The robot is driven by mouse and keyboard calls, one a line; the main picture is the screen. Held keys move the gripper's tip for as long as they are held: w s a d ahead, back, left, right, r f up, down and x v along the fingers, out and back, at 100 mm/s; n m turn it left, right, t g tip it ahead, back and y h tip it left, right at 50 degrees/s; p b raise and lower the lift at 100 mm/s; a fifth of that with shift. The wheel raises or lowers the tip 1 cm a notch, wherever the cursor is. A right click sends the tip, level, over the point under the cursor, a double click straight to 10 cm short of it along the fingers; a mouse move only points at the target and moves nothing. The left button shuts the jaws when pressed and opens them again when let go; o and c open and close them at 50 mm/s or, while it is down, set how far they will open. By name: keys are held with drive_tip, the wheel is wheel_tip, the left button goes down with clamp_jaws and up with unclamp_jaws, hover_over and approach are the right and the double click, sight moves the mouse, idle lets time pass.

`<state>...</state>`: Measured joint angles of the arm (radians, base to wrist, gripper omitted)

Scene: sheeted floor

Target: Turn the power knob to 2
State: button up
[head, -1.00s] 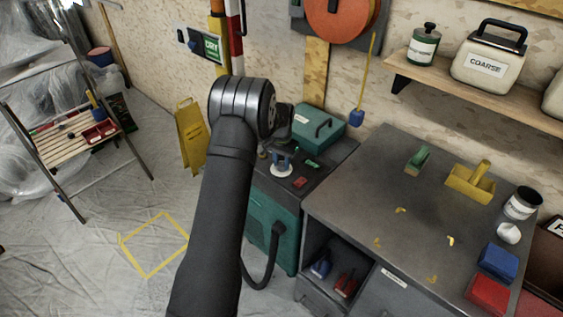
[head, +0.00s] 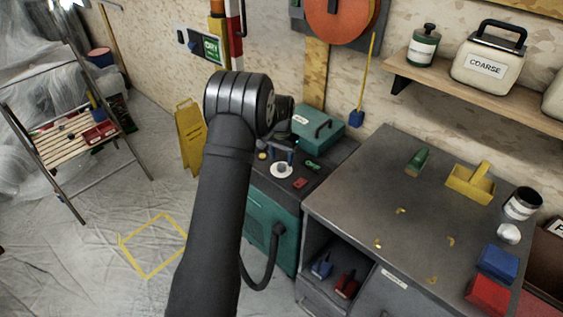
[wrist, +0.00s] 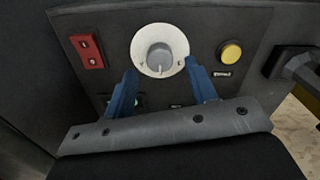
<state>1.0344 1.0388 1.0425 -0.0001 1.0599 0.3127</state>
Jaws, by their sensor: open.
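The power knob (wrist: 160,56) is a grey round knob on a white dial plate (wrist: 140,45). It sits on the dark top panel of the teal machine (head: 268,215). Its pointer mark seems to face the bottom of the wrist view; the dial's markings are too small to read. My gripper (wrist: 161,70) has its two blue fingers spread, one toward each lower side of the dial, with nothing between them. The knob looks clear of both fingers. In the head view the white dial (head: 281,171) shows just below the fingers.
Beside the dial are a red switch (wrist: 88,50) and a yellow button (wrist: 231,53). A teal case (head: 320,132) stands behind the panel.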

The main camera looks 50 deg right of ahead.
sight(282, 165)
wheel_tip(282, 165, up, 15)
drive_tip(key=shift+f, duration=0.2)
drive_tip(key=shift+f, duration=0.1)
wheel_tip(282, 165, down, 17)
drive_tip(key=shift+f, duration=0.15)
idle(0.7)
